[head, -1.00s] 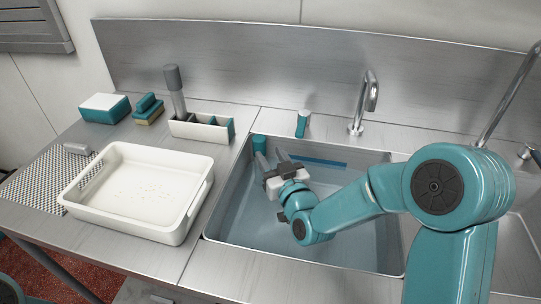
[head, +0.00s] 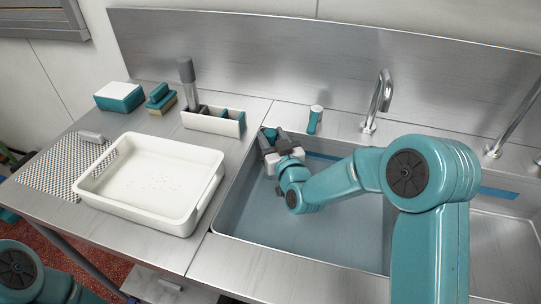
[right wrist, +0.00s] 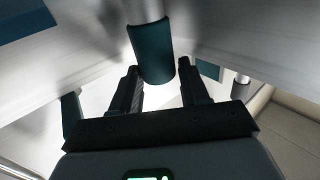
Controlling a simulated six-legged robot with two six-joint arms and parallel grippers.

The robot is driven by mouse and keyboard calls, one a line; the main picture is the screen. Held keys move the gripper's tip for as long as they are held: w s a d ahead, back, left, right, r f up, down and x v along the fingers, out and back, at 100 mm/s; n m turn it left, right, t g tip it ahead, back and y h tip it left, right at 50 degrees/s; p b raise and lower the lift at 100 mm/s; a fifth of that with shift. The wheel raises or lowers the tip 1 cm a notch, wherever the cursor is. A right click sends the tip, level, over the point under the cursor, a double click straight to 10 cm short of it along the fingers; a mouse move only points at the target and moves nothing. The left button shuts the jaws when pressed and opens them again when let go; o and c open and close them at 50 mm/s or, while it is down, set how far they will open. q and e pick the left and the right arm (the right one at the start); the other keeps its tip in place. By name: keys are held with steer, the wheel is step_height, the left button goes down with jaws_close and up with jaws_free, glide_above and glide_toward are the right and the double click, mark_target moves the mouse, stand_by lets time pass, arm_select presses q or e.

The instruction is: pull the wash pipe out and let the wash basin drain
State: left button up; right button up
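The wash basin (head: 330,235) is a steel sink set into the counter, with bluish water in it. The wash pipe (head: 270,132) shows its teal top at the basin's back left corner; its lower part is hidden by my gripper. In the right wrist view the pipe's teal sleeve (right wrist: 152,52) sits between my fingertips, with grey metal beyond it. My right gripper (head: 270,142) is at the pipe, its fingers apart on either side. A small gap shows by the right finger in the right wrist view. My left gripper is not in view.
A white tray (head: 135,212) stands on the counter left of the basin. Behind it are a caddy (head: 212,124) with a grey-handled tool, sponges (head: 160,100) and a teal-white box (head: 119,97). A tap (head: 380,100) and a teal-white bottle (head: 315,120) stand behind the basin.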

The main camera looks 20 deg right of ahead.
jaws_close()
step_height(320, 180, up, 20)
steer(key=p, duration=0.1)
steer(key=shift+p, duration=0.4)
steer(key=shift+r, duration=0.2)
steer(key=shift+r+p, duration=0.8)
steer(key=shift+r, duration=0.05)
